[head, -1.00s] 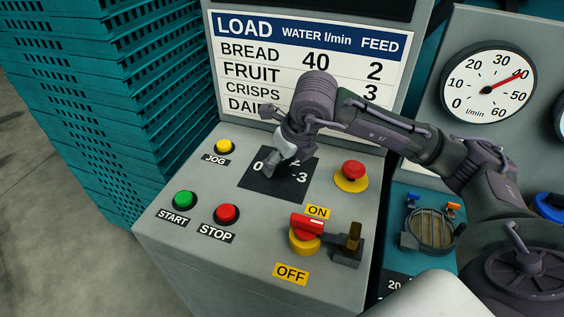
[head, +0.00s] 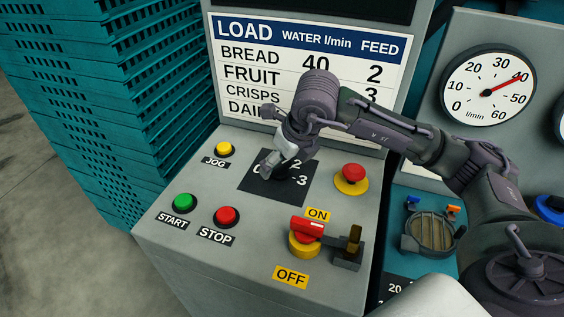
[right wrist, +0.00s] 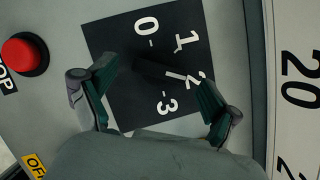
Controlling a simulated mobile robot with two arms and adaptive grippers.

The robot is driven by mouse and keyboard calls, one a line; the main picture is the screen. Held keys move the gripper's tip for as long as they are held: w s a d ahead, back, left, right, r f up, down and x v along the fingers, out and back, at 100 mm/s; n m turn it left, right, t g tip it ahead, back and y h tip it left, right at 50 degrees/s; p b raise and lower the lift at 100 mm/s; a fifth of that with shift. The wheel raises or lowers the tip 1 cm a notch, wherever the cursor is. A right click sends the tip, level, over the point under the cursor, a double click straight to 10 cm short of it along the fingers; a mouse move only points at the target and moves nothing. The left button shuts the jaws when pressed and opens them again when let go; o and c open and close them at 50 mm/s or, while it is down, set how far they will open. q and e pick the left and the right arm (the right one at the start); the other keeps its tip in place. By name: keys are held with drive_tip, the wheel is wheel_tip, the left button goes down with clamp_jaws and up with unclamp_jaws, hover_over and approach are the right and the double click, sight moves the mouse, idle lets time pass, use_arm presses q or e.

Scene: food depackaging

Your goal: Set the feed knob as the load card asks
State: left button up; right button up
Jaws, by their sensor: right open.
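The load card (head: 237,55) stands behind the panel in the head view. It reads bread 40 and feed 2; fruit has feed 3, and my arm hides the other values. The black feed dial plate (right wrist: 130,100) carries 0, 1, 2 and 3. In the right wrist view, the dark knob (right wrist: 152,68) barely stands out from its plate, and a white line runs toward the 2. My right gripper (right wrist: 158,80) is open, its fingers on either side of the knob area; contact cannot be told. In the head view, the right gripper (head: 276,163) covers the knob. My left gripper is out of view.
Near the dial are a yellow jog button (head: 225,149), green start button (head: 184,202), red stop button (head: 226,215), red mushroom button (head: 351,173) and red-handled switch (head: 306,230). The water gauge (head: 487,88) reads about 40. Teal crates (head: 130,100) stand at left.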

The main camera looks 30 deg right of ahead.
drive_tip(key=a+v, duration=0.1)
drive_tip(key=v, duration=1)
drive_tip(key=shift+d, duration=0.5)
